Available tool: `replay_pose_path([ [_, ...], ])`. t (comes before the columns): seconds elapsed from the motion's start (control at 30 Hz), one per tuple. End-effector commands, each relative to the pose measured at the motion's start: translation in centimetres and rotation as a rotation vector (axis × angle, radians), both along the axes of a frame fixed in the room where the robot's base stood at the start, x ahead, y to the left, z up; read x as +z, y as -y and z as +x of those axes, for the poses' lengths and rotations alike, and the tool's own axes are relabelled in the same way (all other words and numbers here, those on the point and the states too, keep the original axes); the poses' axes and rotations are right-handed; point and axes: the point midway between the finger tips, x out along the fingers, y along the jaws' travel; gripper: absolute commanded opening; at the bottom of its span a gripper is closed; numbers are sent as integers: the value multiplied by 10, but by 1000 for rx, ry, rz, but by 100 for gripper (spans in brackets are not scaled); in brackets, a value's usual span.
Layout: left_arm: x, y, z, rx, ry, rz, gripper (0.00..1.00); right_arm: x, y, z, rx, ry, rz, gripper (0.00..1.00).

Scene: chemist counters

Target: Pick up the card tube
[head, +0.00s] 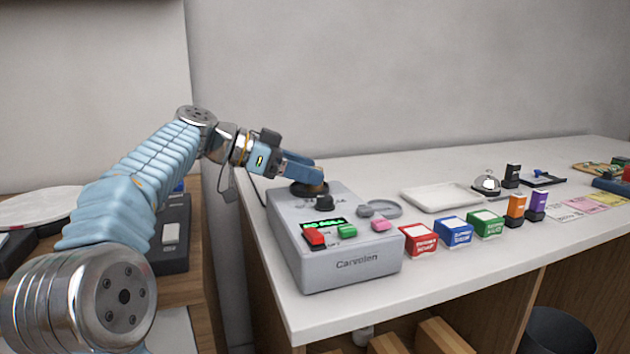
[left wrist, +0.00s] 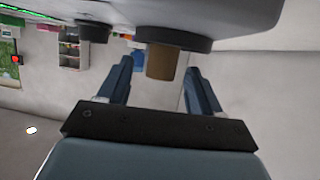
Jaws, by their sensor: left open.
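The card tube (left wrist: 160,63) is a short brown cylinder. In the left wrist view, which is upside down, it stands on a dark round seat on top of a grey machine (head: 350,262). In the head view, only a little brown of the tube shows by my fingertips; the rest is hidden. My left gripper (head: 312,178) is open at the machine's back, low over the dark seat. In the left wrist view the fingers of my left gripper (left wrist: 160,68) lie on either side of the tube, with gaps showing. My right gripper is not in view.
The machine has a black knob (head: 324,203), a green display and coloured buttons on top. To its right on the white counter are a red box (head: 420,240), a blue box (head: 454,232), a green box (head: 485,224), a white tray (head: 440,197) and a bell (head: 486,184).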

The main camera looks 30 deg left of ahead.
Motion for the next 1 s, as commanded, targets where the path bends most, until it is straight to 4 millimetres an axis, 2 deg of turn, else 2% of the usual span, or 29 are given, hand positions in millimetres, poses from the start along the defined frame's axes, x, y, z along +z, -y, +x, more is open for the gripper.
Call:
replay_pose_path([
  [0.2, -14, 23, 22, -4, -1, 0, 64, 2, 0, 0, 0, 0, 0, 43],
  [0.5, -16, 26, 27, -1, 0, 0, 64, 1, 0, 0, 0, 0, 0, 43],
  [0.87, -16, 26, 26, -1, 0, 0, 10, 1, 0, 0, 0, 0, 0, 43],
  [1.0, -16, 26, 26, -1, 0, 0, 9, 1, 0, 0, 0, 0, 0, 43],
])
